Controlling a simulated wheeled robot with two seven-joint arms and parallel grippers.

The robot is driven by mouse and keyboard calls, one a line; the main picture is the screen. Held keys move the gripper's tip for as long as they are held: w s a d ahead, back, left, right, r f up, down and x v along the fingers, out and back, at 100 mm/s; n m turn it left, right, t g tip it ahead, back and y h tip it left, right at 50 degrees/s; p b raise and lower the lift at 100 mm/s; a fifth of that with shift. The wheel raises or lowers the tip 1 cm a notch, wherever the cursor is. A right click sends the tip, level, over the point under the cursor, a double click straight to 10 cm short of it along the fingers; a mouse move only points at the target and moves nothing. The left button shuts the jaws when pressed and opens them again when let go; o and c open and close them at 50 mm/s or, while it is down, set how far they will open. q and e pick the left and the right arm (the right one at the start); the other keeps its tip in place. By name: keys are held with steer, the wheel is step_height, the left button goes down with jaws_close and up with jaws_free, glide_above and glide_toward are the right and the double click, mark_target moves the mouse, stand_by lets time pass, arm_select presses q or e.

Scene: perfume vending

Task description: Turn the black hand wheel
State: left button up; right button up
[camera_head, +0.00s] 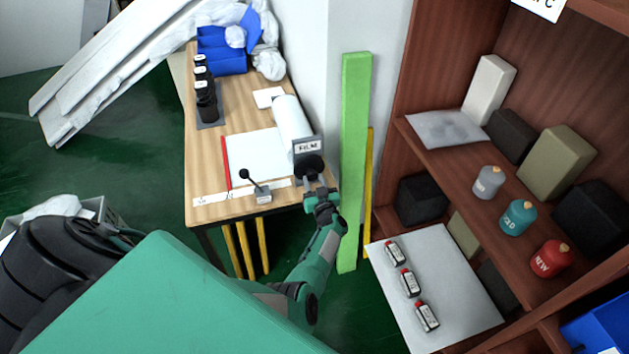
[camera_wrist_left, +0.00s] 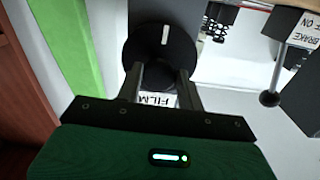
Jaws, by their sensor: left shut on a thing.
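The black hand wheel (camera_head: 309,163) is on the end of the film roll unit at the table's right front corner, below a "FILM" label. In the left wrist view the wheel (camera_wrist_left: 160,52) is a dark disc with a white mark near its top. My left gripper (camera_head: 317,184) is at the wheel, its two fingers (camera_wrist_left: 162,76) reaching over the wheel's lower part, shut on it. The fingers hide part of the rim. My right gripper is in neither view.
A black-knobbed brake lever (camera_head: 256,187) stands on the table left of the wheel. A green post (camera_head: 353,160) rises close to the right of my left forearm. A brown shelf (camera_head: 440,150) with bottles and boxes stands further right.

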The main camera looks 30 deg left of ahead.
arm_select(q)
steer(key=shift+m, duration=0.7)
steer(key=o, duration=1)
